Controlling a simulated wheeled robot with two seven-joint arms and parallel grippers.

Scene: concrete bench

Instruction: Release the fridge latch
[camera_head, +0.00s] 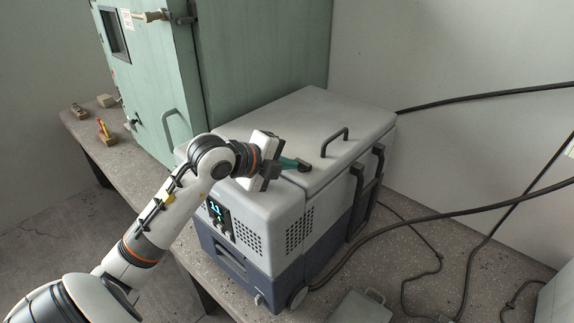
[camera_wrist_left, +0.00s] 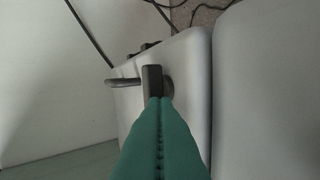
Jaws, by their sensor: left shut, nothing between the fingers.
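The fridge (camera_head: 255,215) is a portable box with a light grey top, dark blue lower body and lit display. Its lid (camera_head: 325,115) is down and carries a dark bar handle (camera_head: 336,138). The latch (camera_head: 304,166) is a small dark piece at the lid's front edge. In the left wrist view the latch (camera_wrist_left: 152,79) stands just beyond my fingertips, with the handle (camera_wrist_left: 121,82) to its left. My left gripper (camera_head: 297,163) has green fingers, shut and empty, their tips at the latch. I cannot tell whether they touch it. My right gripper is out of view.
A tall green cabinet (camera_head: 160,80) stands behind on the left of the concrete bench (camera_head: 115,155). Dark cables (camera_head: 440,218) run along the right. A grey flat box (camera_head: 360,307) lies in front.

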